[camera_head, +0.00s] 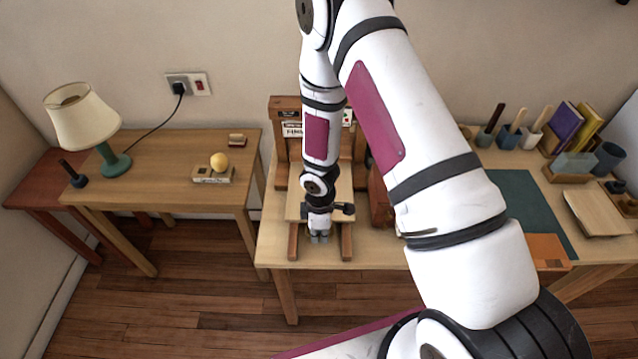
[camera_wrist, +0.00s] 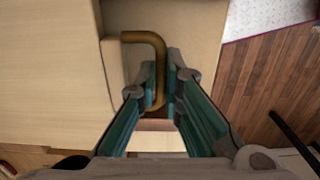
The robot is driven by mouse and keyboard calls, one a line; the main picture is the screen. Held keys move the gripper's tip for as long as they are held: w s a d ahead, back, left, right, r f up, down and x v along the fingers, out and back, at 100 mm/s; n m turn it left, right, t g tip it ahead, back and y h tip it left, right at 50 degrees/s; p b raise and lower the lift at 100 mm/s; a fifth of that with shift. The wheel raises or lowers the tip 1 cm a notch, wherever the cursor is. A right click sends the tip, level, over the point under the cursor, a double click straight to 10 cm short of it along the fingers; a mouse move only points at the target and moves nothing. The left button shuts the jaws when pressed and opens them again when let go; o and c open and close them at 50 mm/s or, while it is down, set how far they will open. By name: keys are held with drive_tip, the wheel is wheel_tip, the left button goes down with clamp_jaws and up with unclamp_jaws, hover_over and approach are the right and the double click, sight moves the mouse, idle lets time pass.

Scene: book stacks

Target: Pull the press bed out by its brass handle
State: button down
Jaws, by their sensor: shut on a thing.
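The wooden press (camera_head: 284,135) stands on the light wood table, with its pale press bed (camera_head: 343,194) lying between two dark wooden rails. In the wrist view the bed (camera_wrist: 50,60) fills the left side. The brass handle (camera_wrist: 143,37) is a bent bar at the bed's edge. My gripper (camera_wrist: 163,92) is shut on the handle's long bar, one finger on each side. In the head view my gripper (camera_head: 320,236) is at the bed's front end, and the handle is hidden there.
A side table at left holds a lamp (camera_head: 82,118) and a small yellow ball (camera_head: 219,161) on a block. To the right are a green mat (camera_head: 522,205), an orange sheet (camera_head: 547,252), cups of tools and books (camera_head: 566,125). Open floor (camera_head: 360,300) lies in front of the press.

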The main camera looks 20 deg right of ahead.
drive_tip(key=shift+s+a+p, duration=0.4)
drive_tip(key=shift+s+p, duration=0.35)
drive_tip(key=shift+s, duration=0.35)
drive_tip(key=shift+s+a+p, duration=0.35)
drive_tip(key=shift+s+p, duration=0.4)
drive_tip(key=shift+s, duration=0.4)
drive_tip(key=shift+s+a+p, duration=0.4)
drive_tip(key=shift+s+p, duration=0.35)
drive_tip(key=shift+s, duration=0.35)
drive_tip(key=c, duration=1.9)
unclamp_jaws()
drive_tip(key=shift+r+p, duration=0.55)
drive_tip(key=shift+r, duration=3.45)
drive_tip(key=shift+w, duration=0.1)
